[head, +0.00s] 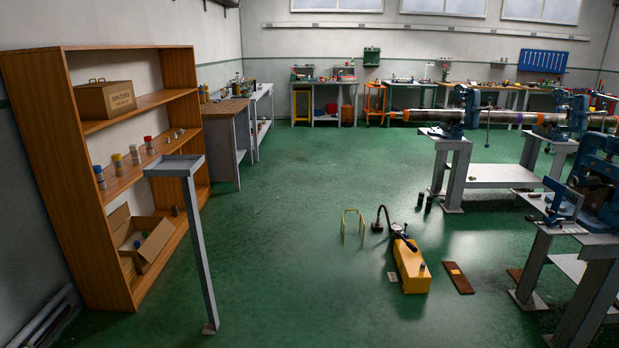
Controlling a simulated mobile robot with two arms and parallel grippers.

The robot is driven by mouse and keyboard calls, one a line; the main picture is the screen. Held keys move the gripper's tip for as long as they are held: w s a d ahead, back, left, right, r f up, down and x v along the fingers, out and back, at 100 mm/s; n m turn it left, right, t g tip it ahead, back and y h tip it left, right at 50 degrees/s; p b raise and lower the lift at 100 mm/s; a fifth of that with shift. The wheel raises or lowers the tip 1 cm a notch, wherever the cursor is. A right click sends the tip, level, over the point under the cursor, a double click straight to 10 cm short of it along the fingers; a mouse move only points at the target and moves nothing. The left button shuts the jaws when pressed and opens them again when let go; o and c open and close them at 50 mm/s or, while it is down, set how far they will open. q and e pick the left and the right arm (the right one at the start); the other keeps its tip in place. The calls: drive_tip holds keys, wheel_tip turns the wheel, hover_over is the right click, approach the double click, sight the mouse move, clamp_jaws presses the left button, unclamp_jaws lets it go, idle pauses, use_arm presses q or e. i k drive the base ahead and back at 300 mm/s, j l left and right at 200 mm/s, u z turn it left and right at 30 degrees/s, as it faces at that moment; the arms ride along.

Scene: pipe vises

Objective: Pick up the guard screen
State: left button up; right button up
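A thin yellow upright frame (343,227), which looks like the guard screen, stands on the green floor near the middle of the head view. It has two legs and a top bar; I cannot tell whether there is a panel or mesh in it. It stands left of a yellow box-shaped unit (411,270) with a dark hose and hook-like end, apart from it. Neither of my grippers shows in this view.
A wooden shelf (103,130) with boxes and small jars stands at left. A grey post stand (200,250) stands in front of it. Pipe vises with a long pipe (500,117) and metal tables fill the right. A brown board (457,278) lies on the floor.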

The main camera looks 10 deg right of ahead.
sight(350, 223)
drive_tip(key=i+z, duration=0.15)
drive_tip(key=i, duration=2.15)
